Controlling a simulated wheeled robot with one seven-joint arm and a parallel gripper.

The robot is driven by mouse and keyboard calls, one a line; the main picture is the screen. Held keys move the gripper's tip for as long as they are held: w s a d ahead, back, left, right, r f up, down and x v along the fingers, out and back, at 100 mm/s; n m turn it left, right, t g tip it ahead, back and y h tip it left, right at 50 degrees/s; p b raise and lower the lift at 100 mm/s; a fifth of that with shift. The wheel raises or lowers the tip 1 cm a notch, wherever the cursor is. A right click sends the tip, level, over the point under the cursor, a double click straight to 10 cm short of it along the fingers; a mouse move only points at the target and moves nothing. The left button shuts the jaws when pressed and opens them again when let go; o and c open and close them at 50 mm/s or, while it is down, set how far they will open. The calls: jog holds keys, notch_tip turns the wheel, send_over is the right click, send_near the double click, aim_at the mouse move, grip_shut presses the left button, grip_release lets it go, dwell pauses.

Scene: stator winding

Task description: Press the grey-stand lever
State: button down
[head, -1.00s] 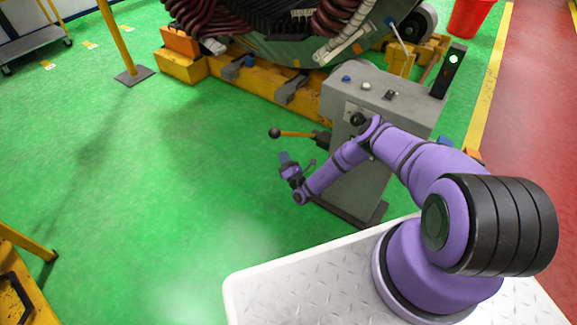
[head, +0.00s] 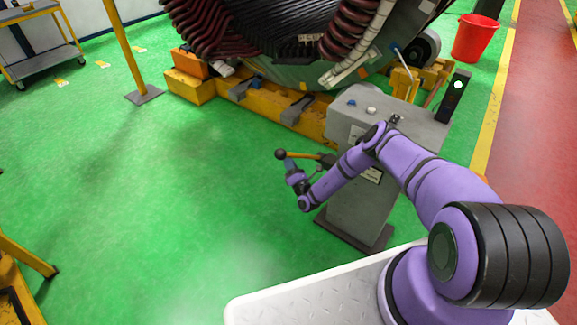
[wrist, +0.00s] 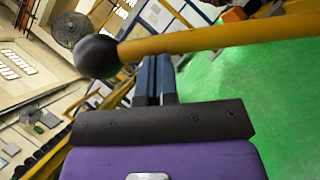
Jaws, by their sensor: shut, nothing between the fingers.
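The grey stand (head: 357,205) is right of centre in the head view. Its lever, an orange-yellow rod (head: 304,155) with a black ball (head: 281,154), sticks out to the left, nearly level. My gripper (head: 291,168) is shut and empty, close to the lever just below the ball in the head view. In the wrist view the rod (wrist: 220,38) crosses just beyond my fingers (wrist: 155,75), with the ball (wrist: 96,56) to their left. The fingertips end at the rod's edge; whether they touch it I cannot tell.
A large stator with dark red coils (head: 215,30) rests behind on a yellow base (head: 262,103). The stand's top carries buttons and a lit lamp post (head: 456,95). A red bucket (head: 475,38) is at the back right. The green floor to the left is open.

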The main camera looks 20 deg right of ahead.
jog(key=w+d+r+m+h, duration=0.2)
jog(key=w+d+r+m, duration=0.1)
jog(key=w+d+r, duration=0.3)
notch_tip(320, 180, up, 4)
jog(key=d, duration=0.2)
jog(key=shift+w+d+m+g, duration=0.25)
jog(key=shift+d+m+g, duration=0.1)
jog(key=shift+m+g, duration=0.05)
jog(key=shift+r, duration=0.1)
